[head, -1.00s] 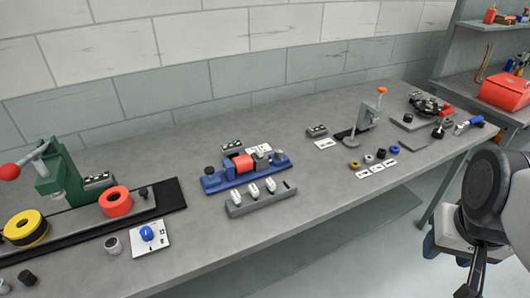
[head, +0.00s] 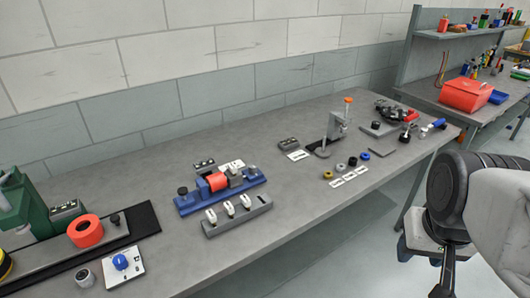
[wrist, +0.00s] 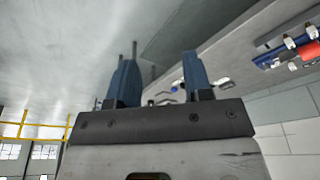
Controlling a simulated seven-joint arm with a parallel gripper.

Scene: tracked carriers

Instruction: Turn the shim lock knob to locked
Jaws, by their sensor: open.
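A blue knob (head: 120,261) sits on a white marked plate (head: 124,272) at the lower left of the bench in the head view. It may be the shim lock knob; its markings are too small to read. A small grey and dark knob (head: 85,278) stands just left of it. My gripper (wrist: 160,78) is open in the wrist view, with two blue fingers apart and nothing between them. In the head view it hangs at the lower right, off the bench's front edge and far from the blue knob.
A blue fixture with a red cylinder (head: 217,182) stands mid-bench, behind a grey rail (head: 238,217) with white clips. A red ring (head: 86,231) lies on a carrier at left. Small coloured rings and a clamp stand (head: 336,127) are farther right. The bench front is mostly clear.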

